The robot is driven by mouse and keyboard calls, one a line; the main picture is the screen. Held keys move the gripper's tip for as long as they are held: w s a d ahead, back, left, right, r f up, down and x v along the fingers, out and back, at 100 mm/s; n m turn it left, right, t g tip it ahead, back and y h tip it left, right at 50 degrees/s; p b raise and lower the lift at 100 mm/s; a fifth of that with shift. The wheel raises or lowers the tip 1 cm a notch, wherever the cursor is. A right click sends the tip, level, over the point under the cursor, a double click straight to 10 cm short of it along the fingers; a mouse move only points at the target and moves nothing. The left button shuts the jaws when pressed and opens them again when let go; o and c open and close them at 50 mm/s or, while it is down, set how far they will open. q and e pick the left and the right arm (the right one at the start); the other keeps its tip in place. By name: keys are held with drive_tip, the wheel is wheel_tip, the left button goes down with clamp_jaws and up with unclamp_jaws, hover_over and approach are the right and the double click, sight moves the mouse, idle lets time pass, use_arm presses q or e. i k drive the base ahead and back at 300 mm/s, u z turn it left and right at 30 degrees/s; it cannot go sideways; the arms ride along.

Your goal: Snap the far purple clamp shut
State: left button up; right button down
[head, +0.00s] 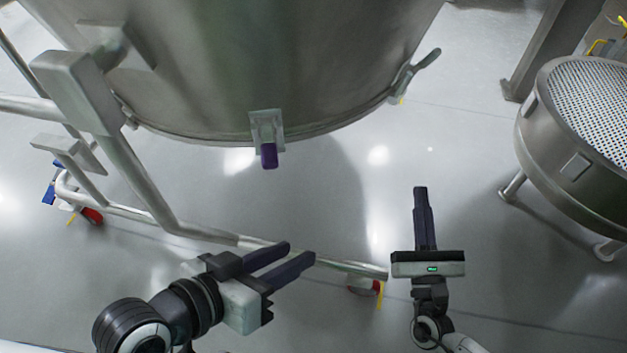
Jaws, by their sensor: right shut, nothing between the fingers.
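A clamp with a purple handle (269,157) sits on the lower rim of the large steel vessel (265,60), at its near side. Its grey bracket lies flat on the vessel wall, and the purple end points down. It is the only purple clamp I can make out. My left gripper (300,248) is open and empty, below and slightly right of the purple handle in the picture, apart from it. My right gripper (420,190) is shut and empty, farther right, its fingers pointing up the picture and touching nothing.
A grey lever latch (415,74) sticks out from the vessel's right side. A steel tube frame on castors (150,190) runs along the left and below the vessel. A round perforated-top sieve (565,140) stands at right. Floor between vessel and sieve is clear.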

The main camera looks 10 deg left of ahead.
sight(269, 159)
drive_tip(key=z, duration=1.7)
drive_tip(key=k, duration=0.75)
drive_tip(key=u, duration=2.05)
drive_tip(key=i, duration=0.2)
drive_tip(key=z, duration=0.1)
